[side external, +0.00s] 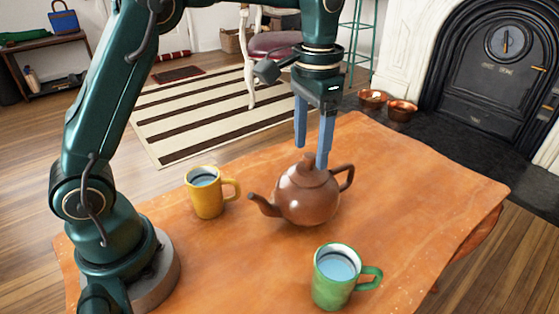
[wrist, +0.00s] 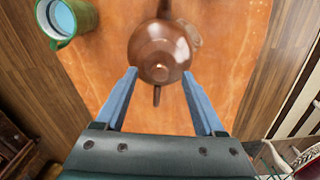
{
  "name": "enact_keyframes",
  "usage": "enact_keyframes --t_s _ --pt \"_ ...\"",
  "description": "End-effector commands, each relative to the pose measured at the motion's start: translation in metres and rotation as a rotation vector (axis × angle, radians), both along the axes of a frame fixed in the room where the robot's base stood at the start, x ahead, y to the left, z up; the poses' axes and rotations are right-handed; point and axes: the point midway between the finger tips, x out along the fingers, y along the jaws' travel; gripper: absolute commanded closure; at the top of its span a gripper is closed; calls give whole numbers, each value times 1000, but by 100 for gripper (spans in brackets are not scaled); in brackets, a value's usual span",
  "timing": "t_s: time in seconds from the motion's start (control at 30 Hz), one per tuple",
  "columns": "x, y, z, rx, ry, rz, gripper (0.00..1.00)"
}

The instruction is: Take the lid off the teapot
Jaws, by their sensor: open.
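A brown teapot (side external: 306,196) stands upright on the orange table, its spout to the left and its handle to the right in the side view. Its lid (side external: 307,172) with a small knob sits on top. In the wrist view the teapot (wrist: 160,48) is seen from above, just beyond the fingertips. My gripper (side external: 312,158) points down above the lid with its blue fingers apart. One fingertip overlaps the lid's right side in the side view, and I cannot tell whether it touches. In the wrist view my gripper (wrist: 163,74) has nothing between its fingers.
A yellow mug (side external: 205,196) stands left of the teapot. A green mug (side external: 336,280) stands in front of it and also shows in the wrist view (wrist: 81,17). The orange table (side external: 420,180) is clear to the right. A black fireplace (side external: 490,75) is behind.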

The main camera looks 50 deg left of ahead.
Motion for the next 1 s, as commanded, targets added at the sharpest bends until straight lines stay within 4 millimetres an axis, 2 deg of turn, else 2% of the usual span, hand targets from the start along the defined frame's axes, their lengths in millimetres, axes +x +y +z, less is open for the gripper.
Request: enact_keyframes --t_s 0.23,0.57,0.67,0.7,0.77,1.0 --pt "0 0 -24 0 1 1 29" --pt "0 0 -27 0 -2 1 29" --pt "0 0 -27 0 -2 1 63" --pt "0 0 -27 0 -2 1 79" --pt "0 0 -27 0 -1 1 100" --pt "0 0 -28 0 2 0 100"
